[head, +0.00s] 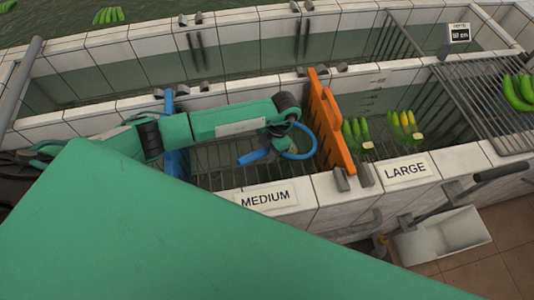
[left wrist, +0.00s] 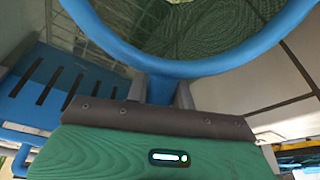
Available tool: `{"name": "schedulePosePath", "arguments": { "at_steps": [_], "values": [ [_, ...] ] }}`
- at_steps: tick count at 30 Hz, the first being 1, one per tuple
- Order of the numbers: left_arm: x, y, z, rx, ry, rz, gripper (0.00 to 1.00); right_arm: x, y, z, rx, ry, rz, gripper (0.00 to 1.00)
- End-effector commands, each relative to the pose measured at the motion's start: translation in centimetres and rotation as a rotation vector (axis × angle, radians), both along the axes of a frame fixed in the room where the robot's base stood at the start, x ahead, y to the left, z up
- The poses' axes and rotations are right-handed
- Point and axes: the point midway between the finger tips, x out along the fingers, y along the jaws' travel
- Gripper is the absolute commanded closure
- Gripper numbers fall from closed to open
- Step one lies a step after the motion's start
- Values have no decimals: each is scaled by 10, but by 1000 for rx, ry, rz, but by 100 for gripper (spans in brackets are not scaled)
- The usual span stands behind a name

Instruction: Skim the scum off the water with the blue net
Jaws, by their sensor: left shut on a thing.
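My left gripper (head: 290,124) reaches in from the left over the MEDIUM compartment of the tiled tank. It is shut on the blue net, whose hoop (head: 313,146) shows just beyond the gripper. In the left wrist view the two fingers (left wrist: 160,92) pinch the net's blue stem, and the hoop (left wrist: 185,68) fills the top, with fine mesh (left wrist: 190,30) inside it. The water (head: 225,160) below looks dark, with grid lines in it. I cannot make out any scum. My right gripper is not in view.
An orange slotted divider (head: 325,120) stands right of the net, a blue divider (head: 171,125) left. Bananas (head: 357,133) float in the LARGE compartment (head: 405,170). A metal rack (head: 490,85) covers the right end. A white basin (head: 443,235) is outside the front wall.

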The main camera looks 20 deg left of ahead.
Motion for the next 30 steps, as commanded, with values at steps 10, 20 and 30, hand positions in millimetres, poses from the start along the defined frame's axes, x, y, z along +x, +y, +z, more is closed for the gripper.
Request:
{"name": "schedulePosePath", "arguments": {
  "at_steps": [10,20,30],
  "values": [
    [0,0,39,0,-1,0,100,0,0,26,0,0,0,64],
    [0,0,72,0,0,0,100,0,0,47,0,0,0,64],
    [0,0,106,-1,-1,-1,100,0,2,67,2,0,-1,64]
  ]
}}
